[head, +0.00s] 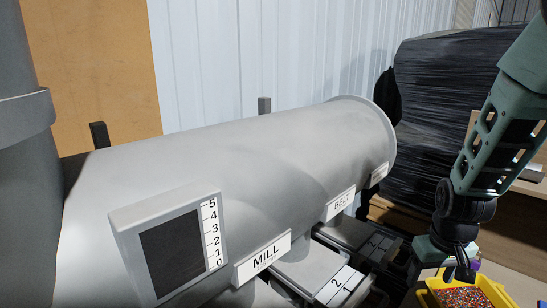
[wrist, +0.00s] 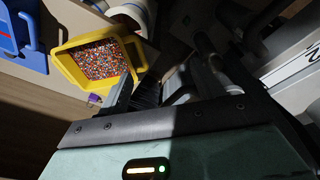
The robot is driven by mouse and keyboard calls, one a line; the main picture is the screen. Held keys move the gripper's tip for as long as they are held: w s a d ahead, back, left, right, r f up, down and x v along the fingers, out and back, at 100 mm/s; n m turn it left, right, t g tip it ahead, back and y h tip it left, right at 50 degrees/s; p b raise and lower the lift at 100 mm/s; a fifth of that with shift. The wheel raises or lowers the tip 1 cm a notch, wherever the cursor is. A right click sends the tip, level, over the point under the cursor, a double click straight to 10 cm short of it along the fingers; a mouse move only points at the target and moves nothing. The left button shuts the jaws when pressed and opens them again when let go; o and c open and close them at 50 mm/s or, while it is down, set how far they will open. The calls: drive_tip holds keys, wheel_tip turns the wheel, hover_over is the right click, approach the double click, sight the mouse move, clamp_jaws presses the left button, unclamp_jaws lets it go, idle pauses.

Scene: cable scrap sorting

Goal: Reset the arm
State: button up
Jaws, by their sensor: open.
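My arm comes down at the right edge of the head view, and my gripper (head: 459,268) points downward just above a yellow tray (head: 492,286) of multicoloured granules (head: 462,298). In the wrist view, the jaws of my gripper (wrist: 165,75) are apart, and I see nothing held between them. The yellow tray (wrist: 138,56) is beyond the jaws to the left there, with its granules (wrist: 100,59) inside. I cannot tell whether the gripper touches the tray.
A large grey drum labelled MILL (head: 250,170) fills the middle of the head view, with a 0–5 gauge panel (head: 170,250) in front. Dark wrapped goods (head: 435,100) stand behind my arm. A blue container (wrist: 20,40) shows at the wrist view's upper left.

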drive_tip(key=s+a+r+n+t, duration=0.1)
drive_tip(key=s+a+r, duration=0.5)
drive_tip(key=s+r, duration=0.15)
drive_tip(key=s+a+n+g+b, duration=0.1)
drive_tip(key=s+a+n, duration=0.2)
drive_tip(key=s+a, duration=0.3)
drive_tip(key=s+a+n+g+y+b, duration=0.1)
drive_tip(key=s+a+n, duration=0.3)
drive_tip(key=a, duration=0.7)
drive_tip(key=shift+s+a+r+n, duration=0.2)
drive_tip(key=shift+s+n, duration=0.1)
drive_tip(key=shift+s, duration=0.75)
